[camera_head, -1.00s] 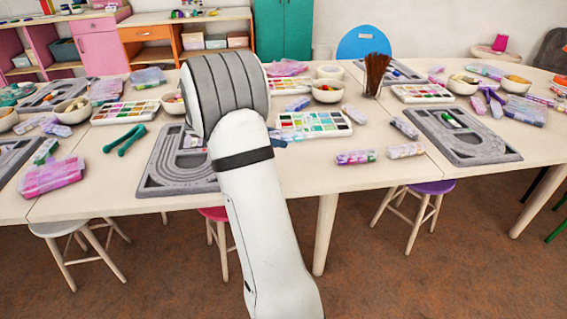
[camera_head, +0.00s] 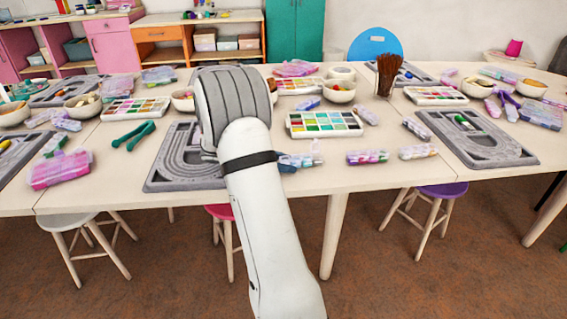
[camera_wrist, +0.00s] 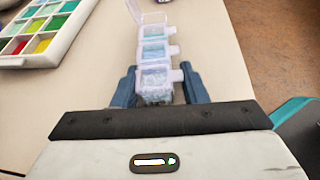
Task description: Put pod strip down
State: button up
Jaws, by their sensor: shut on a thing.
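The pod strip (camera_wrist: 153,50) is a row of clear compartments with pale blue and teal beads. Its far lid stands open in the wrist view. My gripper (camera_wrist: 158,82) is shut on the near end of the strip, one dark blue finger on each side. I cannot tell whether the strip touches the table top (camera_head: 330,178).
A bead palette (camera_head: 324,124) lies just behind the strip. A grey bead board (camera_head: 160,178) is left of my arm. Other pod strips (camera_head: 368,157) (camera_head: 418,151) lie to the right. A brush pot (camera_head: 387,75) stands farther back. The table's front edge is close.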

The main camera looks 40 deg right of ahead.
jog(key=o, duration=1)
jog(key=shift+c, duration=0.2)
jog(key=shift+r, duration=0.15)
jog(key=p+v, duration=0.2)
jog(key=v, duration=1)
jog(key=shift+p, duration=0.4)
jog(key=s+a+r+m+t+y, duration=0.1)
jog(key=s+a+m+t+y, duration=0.6)
jog(key=s+a, duration=1.4)
jog(key=s+m+y, duration=0.3)
jog(key=m+y, duration=0.2)
jog(key=shift+r+m, duration=0.25)
jog(key=shift+m, duration=0.05)
